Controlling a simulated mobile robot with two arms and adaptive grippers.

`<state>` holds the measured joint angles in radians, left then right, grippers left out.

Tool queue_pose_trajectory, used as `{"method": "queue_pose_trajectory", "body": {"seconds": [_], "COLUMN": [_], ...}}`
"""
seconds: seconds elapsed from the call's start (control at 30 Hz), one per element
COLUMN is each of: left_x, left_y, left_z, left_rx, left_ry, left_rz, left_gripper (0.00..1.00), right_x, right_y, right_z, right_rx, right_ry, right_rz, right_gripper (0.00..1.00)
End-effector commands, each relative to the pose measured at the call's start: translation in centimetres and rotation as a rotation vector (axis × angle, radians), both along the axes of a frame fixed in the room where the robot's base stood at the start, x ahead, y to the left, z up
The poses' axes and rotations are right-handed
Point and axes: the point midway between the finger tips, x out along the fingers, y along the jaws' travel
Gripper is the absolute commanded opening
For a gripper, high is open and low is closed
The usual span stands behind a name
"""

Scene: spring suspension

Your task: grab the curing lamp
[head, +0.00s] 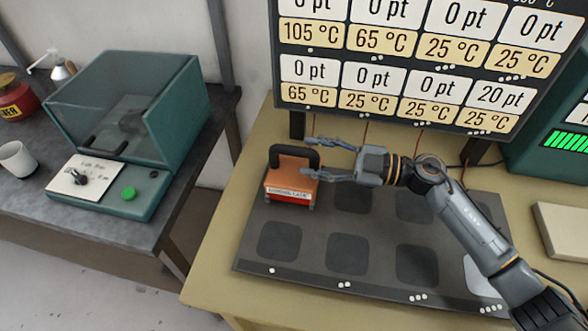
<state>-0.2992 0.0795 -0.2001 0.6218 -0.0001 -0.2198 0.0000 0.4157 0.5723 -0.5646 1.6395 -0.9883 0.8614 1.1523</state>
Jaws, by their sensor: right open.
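An orange-red box with a black arched handle, seemingly the curing lamp (291,188), stands upright on the far left part of the dark pad. It has a white label on its front, too small to read surely. My right gripper (306,157) is open, coming in from the right. Its two fingers point left, at the right side of the handle (290,151), one toward the back and one toward the front. I cannot tell whether they touch the handle. Nothing shows held between them. My left gripper is not in view.
The dark pad (312,226) has several rounded square spots. A display board (400,75) with temperature readings stands behind. A teal machine with a clear cover (128,105) sits on the left bench, with a white mug (17,160) and a red jar (14,97).

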Motion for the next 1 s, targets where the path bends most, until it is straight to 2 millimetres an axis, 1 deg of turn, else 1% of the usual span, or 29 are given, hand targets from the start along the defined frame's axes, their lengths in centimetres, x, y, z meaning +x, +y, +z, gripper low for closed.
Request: {"method": "queue_pose_trajectory", "body": {"seconds": [0.03,0.13,0.3,0.4,0.6,0.67,0.7,0.77,0.83,0.87,1.0], "left_x": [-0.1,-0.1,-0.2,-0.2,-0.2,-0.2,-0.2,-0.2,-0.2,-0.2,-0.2], "left_y": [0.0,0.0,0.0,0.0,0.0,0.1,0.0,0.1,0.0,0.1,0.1], "left_z": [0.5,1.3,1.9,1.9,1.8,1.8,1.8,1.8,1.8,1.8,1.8], "left_rx": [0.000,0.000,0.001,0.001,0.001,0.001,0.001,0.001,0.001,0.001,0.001], "left_ry": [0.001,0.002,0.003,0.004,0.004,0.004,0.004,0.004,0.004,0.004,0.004], "left_rz": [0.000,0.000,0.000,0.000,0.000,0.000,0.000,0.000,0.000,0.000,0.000], "left_gripper": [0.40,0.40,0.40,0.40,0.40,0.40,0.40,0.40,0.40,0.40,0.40], "right_x": [0.2,0.6,1.1,1.2,1.2,1.2,1.2,1.2,1.2,1.2,1.2], "right_y": [0.6,2.1,4.3,4.7,4.7,4.7,4.7,4.7,4.7,4.7,4.7], "right_z": [0.4,0.8,0.6,0.5,0.4,0.4,0.4,0.4,0.4,0.4,0.4], "right_rx": [0.003,0.004,0.003,0.001,0.000,0.000,0.000,0.000,0.000,0.000,0.000], "right_ry": [0.000,0.001,0.002,0.000,-0.001,0.000,0.000,0.000,0.000,0.000,0.000], "right_rz": [0.001,0.001,0.000,-0.001,-0.001,0.000,0.000,0.000,0.000,0.000,0.000], "right_gripper": [0.47,0.47,0.47,0.47,0.47,0.37,0.28,0.16,0.02,0.00,0.00]}}
